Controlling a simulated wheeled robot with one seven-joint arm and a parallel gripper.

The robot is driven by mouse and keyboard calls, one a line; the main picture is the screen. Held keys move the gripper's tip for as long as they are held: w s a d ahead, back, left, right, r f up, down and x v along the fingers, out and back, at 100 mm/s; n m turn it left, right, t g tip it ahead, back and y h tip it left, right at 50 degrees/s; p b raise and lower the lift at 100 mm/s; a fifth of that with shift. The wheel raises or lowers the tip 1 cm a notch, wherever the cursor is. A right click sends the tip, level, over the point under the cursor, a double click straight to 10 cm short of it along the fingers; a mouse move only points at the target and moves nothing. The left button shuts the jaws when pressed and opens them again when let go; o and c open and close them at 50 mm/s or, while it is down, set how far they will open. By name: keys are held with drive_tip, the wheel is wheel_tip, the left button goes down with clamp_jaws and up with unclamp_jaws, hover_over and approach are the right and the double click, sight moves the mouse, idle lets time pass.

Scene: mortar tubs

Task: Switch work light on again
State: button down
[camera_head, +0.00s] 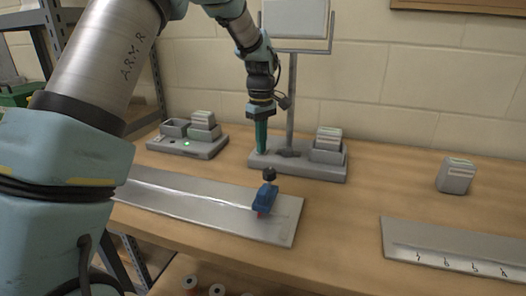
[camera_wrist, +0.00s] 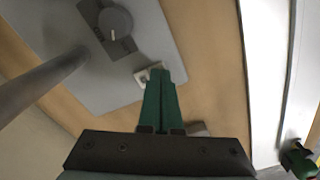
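The work light has a pale grey lamp panel (camera_head: 295,18) on a pole, with no glow visible on it. Its grey base (camera_head: 312,172) stands on the bench and carries a striped battery block (camera_head: 327,145) at the right. A dark knob (camera_head: 288,153) sits by the pole foot; the wrist view shows this round knob (camera_wrist: 115,22) with a pale mark, on a dark plate. My gripper (camera_head: 261,150) points down over the left end of the base. Its green fingers (camera_wrist: 161,73) are together, with nothing visible between them. A small pale part (camera_wrist: 147,71) shows beside the fingertips; contact is unclear.
A charger (camera_head: 187,150) with a green light and blocks stands at the left. A loose striped block (camera_head: 456,178) stands at the right. Another marked plate (camera_head: 450,242) lies front right.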

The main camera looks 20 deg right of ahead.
drive_tip(key=shift+f, duration=0.2)
drive_tip(key=shift+r+p, duration=2.85)
drive_tip(key=shift+r, duration=0.7)
drive_tip(key=w+a+m, duration=0.1)
drive_tip(key=a, duration=1.2)
drive_tip(key=s+a+m, duration=0.1)
drive_tip(key=s+a, duration=0.5)
drive_tip(key=a, duration=0.5)
drive_tip(key=s+a+f+m+t, duration=0.1)
drive_tip(key=s+a, duration=0.5)
drive_tip(key=a, duration=0.6)
drive_tip(key=shift+a+f+m+t, duration=0.3)
drive_tip(key=shift+m, duration=0.5)
